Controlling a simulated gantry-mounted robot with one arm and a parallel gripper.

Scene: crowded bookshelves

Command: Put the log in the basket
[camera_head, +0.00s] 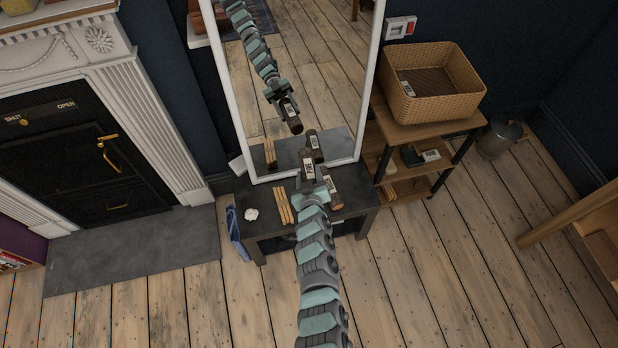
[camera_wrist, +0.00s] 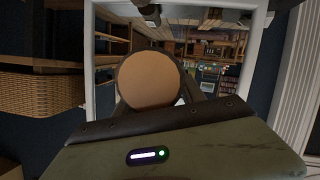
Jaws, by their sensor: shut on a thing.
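My gripper (camera_head: 310,183) is in front of the mirror, above the dark low table. It is shut on a brown log (camera_head: 308,168) with a white label. In the wrist view the log's round tan end (camera_wrist: 149,79) faces the camera, between the fingers of my gripper (camera_wrist: 158,98). The log appears raised off the table. A second labelled log (camera_head: 334,187) is just right of my gripper, at the table. The woven basket (camera_head: 445,112) stands at the upper right on a wooden shelf unit, with a label inside. The basket also shows at the left of the wrist view (camera_wrist: 40,93).
The white-framed mirror (camera_head: 290,60) leans behind the table (camera_head: 265,228) and reflects my arm and the logs. Thin sticks (camera_head: 283,205) and a white crumpled thing (camera_head: 251,214) lie on the table. A metal bin (camera_head: 499,138) stands right of the shelf unit (camera_head: 420,130).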

